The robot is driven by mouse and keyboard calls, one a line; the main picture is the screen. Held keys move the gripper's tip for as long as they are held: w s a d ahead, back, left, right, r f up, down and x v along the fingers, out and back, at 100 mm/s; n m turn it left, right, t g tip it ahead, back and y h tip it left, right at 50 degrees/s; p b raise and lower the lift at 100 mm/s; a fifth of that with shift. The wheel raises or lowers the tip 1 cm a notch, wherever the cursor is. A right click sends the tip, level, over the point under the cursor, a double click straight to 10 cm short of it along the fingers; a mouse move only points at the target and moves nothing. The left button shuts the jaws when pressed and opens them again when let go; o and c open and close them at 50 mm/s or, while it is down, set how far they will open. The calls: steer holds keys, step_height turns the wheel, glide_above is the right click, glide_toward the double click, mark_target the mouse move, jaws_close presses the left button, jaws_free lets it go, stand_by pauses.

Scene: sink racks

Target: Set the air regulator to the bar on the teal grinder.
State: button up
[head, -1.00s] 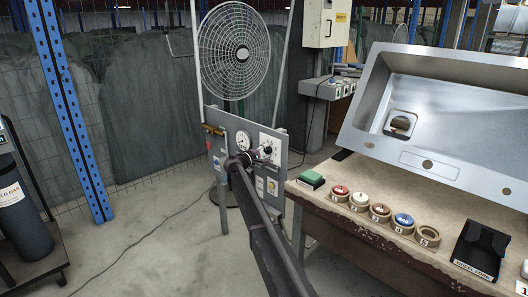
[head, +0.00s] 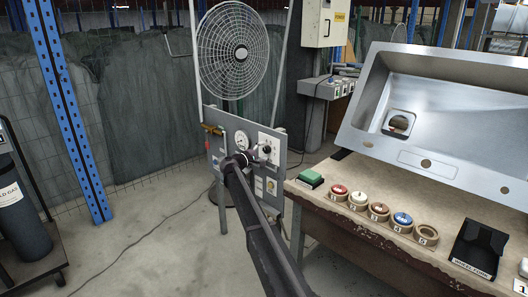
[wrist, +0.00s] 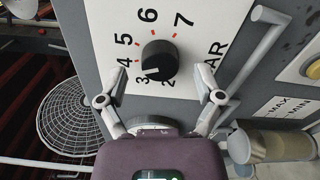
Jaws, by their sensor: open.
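The air regulator's black knob (wrist: 159,57) sits on a white dial plate (wrist: 192,22) marked 2 to 7 and BAR. Its pale pointer mark faces about the 3. My gripper (wrist: 162,78) is open, with one finger on each side of the knob; I cannot tell whether they touch it. In the head view my gripper (head: 262,153) is at the grey panel (head: 213,118), just in front of the dial plate (head: 268,138), and partly hides the knob. I cannot make out a teal grinder in either view.
A round gauge (head: 242,139) and a brass valve (head: 212,129) are on the panel. A fan (head: 234,50) stands behind it.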

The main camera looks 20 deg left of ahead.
steer(key=v, duration=1)
steer(key=shift+s+a, duration=0.2)
steer(key=shift+s, duration=0.1)
steer(key=shift+s+f, duration=0.1)
